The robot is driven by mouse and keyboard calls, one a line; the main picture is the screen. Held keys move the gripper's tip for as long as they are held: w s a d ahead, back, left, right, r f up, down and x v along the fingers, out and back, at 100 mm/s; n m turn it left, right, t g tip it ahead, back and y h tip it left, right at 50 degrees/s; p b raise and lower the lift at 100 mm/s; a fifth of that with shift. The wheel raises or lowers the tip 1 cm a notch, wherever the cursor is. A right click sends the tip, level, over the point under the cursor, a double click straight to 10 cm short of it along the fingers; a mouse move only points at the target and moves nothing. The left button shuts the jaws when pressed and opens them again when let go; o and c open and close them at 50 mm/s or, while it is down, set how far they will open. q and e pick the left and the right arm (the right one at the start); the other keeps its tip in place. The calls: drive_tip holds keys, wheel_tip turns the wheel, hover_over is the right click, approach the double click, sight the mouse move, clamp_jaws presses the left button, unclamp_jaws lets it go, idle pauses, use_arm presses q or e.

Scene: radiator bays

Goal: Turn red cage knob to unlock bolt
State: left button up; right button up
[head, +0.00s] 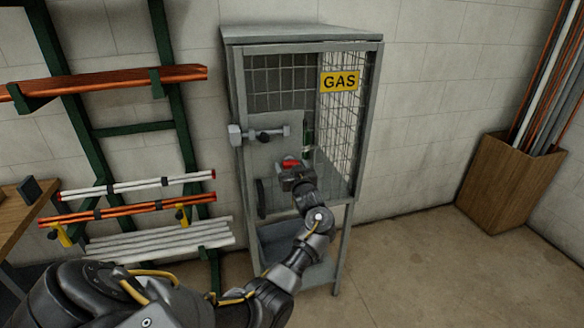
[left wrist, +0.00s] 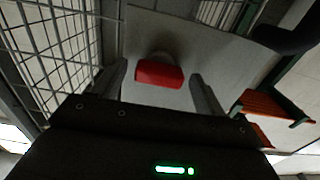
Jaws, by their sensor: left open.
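The red knob (head: 291,163) sits on the grey door plate (head: 262,160) of the gas cage. My left gripper (head: 293,174) is right in front of it in the head view and hides part of it. In the left wrist view the red knob (left wrist: 158,75) lies between the two open fingers (left wrist: 160,82), with a gap visible on each side. A grey bolt (head: 258,132) lies horizontally across the cage's left edge, above the knob. My right gripper is in neither view.
The metal cage (head: 372,110) has mesh walls and a yellow GAS sign (head: 340,82). A dark door handle (head: 261,198) stands out below left of the knob. A pipe rack (head: 185,130) is at left. A wooden bin of pipes (head: 500,185) is at right, with clear floor between.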

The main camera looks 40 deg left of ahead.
use_arm(q)
drive_tip(key=c, duration=1)
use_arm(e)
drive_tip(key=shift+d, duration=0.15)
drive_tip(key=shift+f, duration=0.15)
use_arm(q)
drive_tip(key=shift+s+f+n+b, duration=0.1)
drive_tip(key=shift+n+b, duration=4)
drive_tip(key=shift+n, duration=0.45)
drive_tip(key=shift+f+n+b, duration=0.1)
drive_tip(key=shift+n+b, duration=4)
drive_tip(key=shift+n, duration=0.45)
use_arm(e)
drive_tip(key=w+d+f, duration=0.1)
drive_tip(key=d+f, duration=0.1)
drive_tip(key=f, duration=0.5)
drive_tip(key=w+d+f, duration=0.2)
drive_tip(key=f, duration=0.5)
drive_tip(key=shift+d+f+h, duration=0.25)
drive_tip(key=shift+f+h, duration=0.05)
